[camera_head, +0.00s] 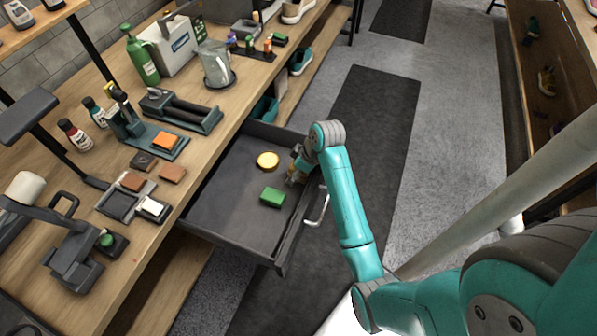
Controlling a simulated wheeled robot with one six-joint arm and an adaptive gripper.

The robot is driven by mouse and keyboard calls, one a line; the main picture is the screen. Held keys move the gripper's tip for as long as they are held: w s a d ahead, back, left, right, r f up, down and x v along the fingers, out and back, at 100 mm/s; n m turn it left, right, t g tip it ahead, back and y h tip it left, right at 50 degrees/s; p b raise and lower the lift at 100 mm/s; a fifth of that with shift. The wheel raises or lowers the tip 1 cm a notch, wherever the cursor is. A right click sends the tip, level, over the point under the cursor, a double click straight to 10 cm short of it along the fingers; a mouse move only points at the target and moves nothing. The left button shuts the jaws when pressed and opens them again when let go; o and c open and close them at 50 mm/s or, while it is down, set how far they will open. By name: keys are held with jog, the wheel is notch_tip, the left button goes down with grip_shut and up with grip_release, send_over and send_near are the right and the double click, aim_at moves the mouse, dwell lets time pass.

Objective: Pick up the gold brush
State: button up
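A round gold-yellow piece (268,160), which looks like the gold brush, lies flat in the open dark drawer (222,200), toward its back right side. A green block-shaped piece (272,196) lies in the drawer in front of it. My gripper (291,179) is low over the drawer's right side, close to the right of the gold brush and above the green piece. The gripper looks apart from both. Its fingers are small and partly hidden by my wrist, so their opening is unclear.
The drawer's handle (317,206) and front wall stand beside my arm. The wooden workbench (222,105) holds bottles, a metal pitcher (216,64), brushes and tool stands. A dark mat (375,110) covers the floor. The drawer's left part is bare.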

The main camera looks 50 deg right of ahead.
jog(key=c, duration=1.2)
jog(key=shift+r, duration=0.1)
jog(key=shift+c, duration=0.2)
notch_tip(320, 180, up, 10)
jog(key=shift+f, duration=0.1)
jog(key=o, duration=0.3)
jog(key=shift+c, duration=0.9)
